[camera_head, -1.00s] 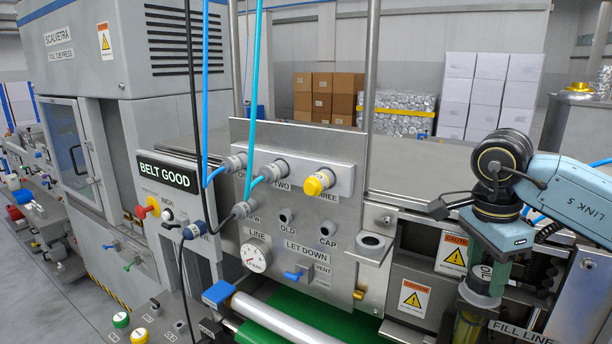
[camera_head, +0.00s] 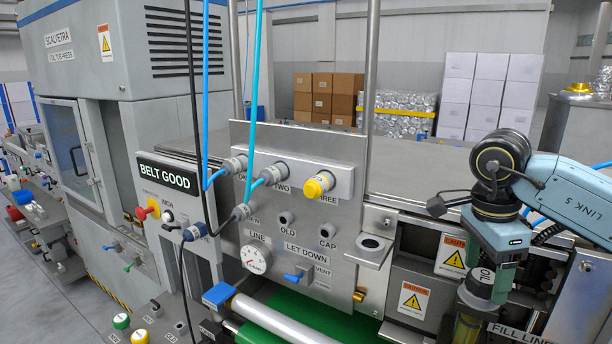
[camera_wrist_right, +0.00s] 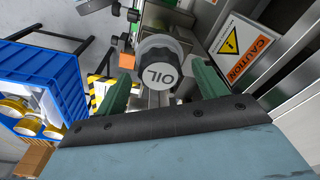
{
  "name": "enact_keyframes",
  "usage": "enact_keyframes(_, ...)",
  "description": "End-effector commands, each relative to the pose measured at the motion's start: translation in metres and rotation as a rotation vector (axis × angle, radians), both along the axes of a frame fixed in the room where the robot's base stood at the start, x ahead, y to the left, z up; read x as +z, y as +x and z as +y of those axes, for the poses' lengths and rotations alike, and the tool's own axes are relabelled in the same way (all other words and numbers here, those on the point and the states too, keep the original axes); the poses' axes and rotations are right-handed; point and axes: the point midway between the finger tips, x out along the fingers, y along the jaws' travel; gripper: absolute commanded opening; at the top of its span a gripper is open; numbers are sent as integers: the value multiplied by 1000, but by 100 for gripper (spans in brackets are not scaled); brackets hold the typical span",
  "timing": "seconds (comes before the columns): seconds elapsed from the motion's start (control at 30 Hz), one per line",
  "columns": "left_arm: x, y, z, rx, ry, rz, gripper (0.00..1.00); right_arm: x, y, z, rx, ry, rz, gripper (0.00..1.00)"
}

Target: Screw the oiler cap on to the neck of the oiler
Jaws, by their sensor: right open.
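The dark round oiler cap (camera_head: 476,287), with a pale top lettered OIL, sits on top of the amber oiler (camera_head: 467,329) at the lower right of the head view. The cap also shows from above in the right wrist view (camera_wrist_right: 154,50). How firmly it sits on the neck cannot be told, since the neck is hidden. My right gripper (camera_head: 489,274) is open. Its green fingers (camera_wrist_right: 162,82) stand on either side of the cap in the wrist view, with gaps visible. My left gripper is not in view.
The FILL LINE plate (camera_head: 519,332) is just right of the oiler. A panel with caution signs (camera_head: 412,298) stands to its left, with a metal ring bracket (camera_head: 371,244) beyond. The wrist view shows a blue crate (camera_wrist_right: 68,75) of yellow-rimmed rolls below left.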

Motion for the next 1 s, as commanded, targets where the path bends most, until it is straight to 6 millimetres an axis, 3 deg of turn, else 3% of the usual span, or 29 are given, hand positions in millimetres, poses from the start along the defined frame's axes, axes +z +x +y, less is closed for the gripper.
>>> enact_keyframes(1.0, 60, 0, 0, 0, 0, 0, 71, 84, 0, 3, 0, 1, -1, 71)
